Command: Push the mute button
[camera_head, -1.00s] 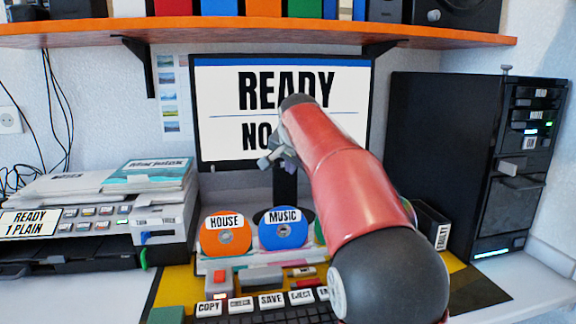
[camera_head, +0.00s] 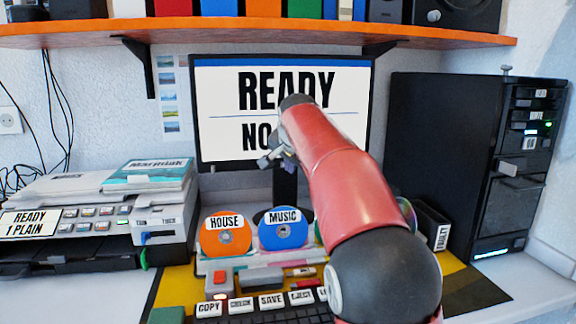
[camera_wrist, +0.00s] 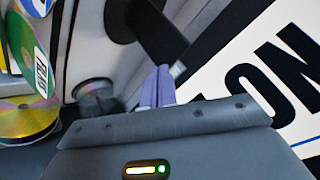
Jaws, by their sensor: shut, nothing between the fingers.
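I cannot make out a mute button by its label in either view. A row of labelled keys (camera_head: 270,301) stands at the front, with COPY, SAVE and EJECT legible; my arm hides the right end of the row. A grey box with a red button (camera_head: 219,278) stands behind the keys. My gripper (camera_head: 265,162) is in front of the monitor's lower edge, well above the discs and keys. In the wrist view its two pale purple fingers (camera_wrist: 158,86) are shut together with nothing between them.
The monitor (camera_head: 225,125) stands behind my arm; its screen also shows in the wrist view (camera_wrist: 285,75). HOUSE (camera_head: 225,240) and MUSIC (camera_head: 284,236) discs stand below. A printer (camera_head: 162,222) is left, a black tower (camera_head: 435,150) right, and an orange shelf (camera_head: 250,31) overhead.

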